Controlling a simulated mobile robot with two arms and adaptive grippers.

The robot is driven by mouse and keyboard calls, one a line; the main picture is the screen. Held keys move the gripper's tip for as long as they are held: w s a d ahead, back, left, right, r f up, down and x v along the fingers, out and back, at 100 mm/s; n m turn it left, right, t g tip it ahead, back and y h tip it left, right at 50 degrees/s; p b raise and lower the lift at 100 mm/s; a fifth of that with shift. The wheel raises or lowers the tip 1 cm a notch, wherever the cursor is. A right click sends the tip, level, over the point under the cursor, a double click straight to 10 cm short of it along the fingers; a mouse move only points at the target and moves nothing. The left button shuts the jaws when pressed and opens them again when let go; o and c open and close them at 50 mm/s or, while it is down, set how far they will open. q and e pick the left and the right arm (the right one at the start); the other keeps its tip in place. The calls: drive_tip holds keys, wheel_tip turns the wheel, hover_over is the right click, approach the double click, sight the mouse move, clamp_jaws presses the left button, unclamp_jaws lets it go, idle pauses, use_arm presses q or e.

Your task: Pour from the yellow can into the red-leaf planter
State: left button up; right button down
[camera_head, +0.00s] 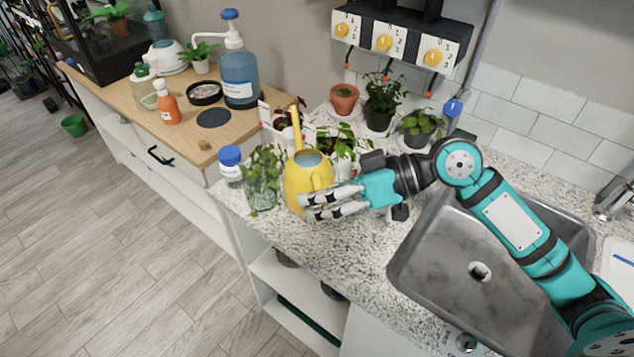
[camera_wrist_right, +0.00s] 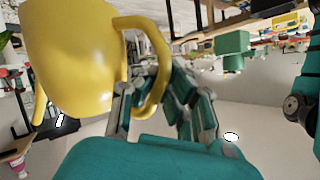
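The yellow can (camera_head: 305,178) is above or on the speckled counter, its long spout pointing to the back towards the red-leaf planter (camera_head: 284,121). The planter is white with dark red leaves and is partly hidden behind the spout. My right gripper (camera_head: 318,204) is at the can's near right side, its fingers closed around the handle. In the right wrist view the yellow can (camera_wrist_right: 75,55) fills the upper left, and its handle passes between the fingers of my right gripper (camera_wrist_right: 155,105). I cannot tell whether the can's base touches the counter. My left gripper is not in view.
A leafy plant in a glass jar (camera_head: 263,178) and a blue-capped white bottle (camera_head: 230,164) stand left of the can. Potted plants (camera_head: 381,101) stand behind it. A steel sink (camera_head: 460,260) is at right. A wooden cabinet top (camera_head: 180,120) holds bottles at left.

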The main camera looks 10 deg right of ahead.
sight(310, 190)
drive_tip(key=w+f+b, duration=0.1)
drive_tip(key=w, duration=0.1)
drive_tip(key=w+f+b, duration=0.1)
drive_tip(key=w+f, duration=0.1)
drive_tip(key=shift+w, duration=0.1)
drive_tip(key=shift+w+r+m+p, duration=0.1)
drive_tip(key=shift+r+m+p, duration=0.3)
drive_tip(key=shift+r+p, duration=0.4)
drive_tip(key=shift+f+g, duration=0.4)
drive_tip(key=shift+r, duration=0.15)
drive_tip(key=shift+s+r+m+p, duration=0.2)
drive_tip(key=shift+r+m+p, duration=0.1)
drive_tip(key=shift+p, duration=0.6)
use_arm(q)
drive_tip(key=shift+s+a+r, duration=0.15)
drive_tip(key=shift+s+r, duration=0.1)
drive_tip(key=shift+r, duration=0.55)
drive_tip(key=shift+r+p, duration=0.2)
drive_tip(key=shift+p, duration=0.2)
use_arm(e)
drive_tip(key=shift+r, duration=0.15)
